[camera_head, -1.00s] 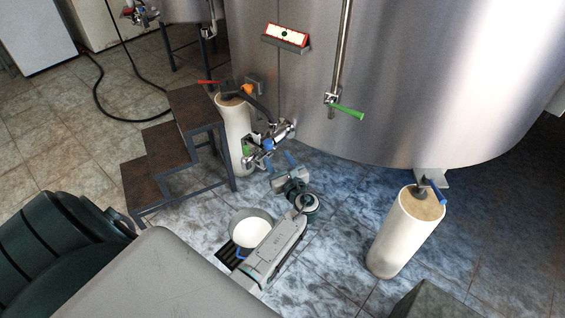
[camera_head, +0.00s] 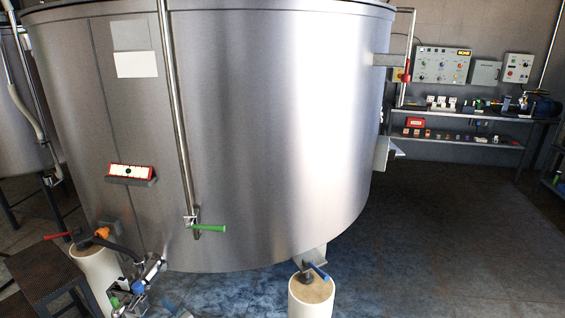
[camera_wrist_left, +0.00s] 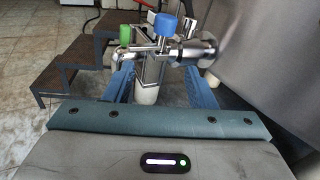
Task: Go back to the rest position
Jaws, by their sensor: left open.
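My left gripper (camera_wrist_left: 160,84) is open in the left wrist view, with one blue finger on each side. Ahead of the fingers is the steel outlet valve (camera_wrist_left: 165,45) of the tank, with a blue knob and a green handle. I cannot tell whether the fingers touch it. The valve also shows at the lower left in the head view (camera_head: 138,287). There, only a bit of my left gripper (camera_head: 172,307) shows at the bottom edge. My right gripper is not in view.
The large steel tank (camera_head: 260,130) fills the middle of the head view. Brown steps (camera_head: 48,272) and white cylindrical legs stand close by, one leg (camera_head: 311,297) at the bottom centre. A shelf bench (camera_head: 460,115) is at the back right. The floor (camera_head: 440,230) on the right is clear.

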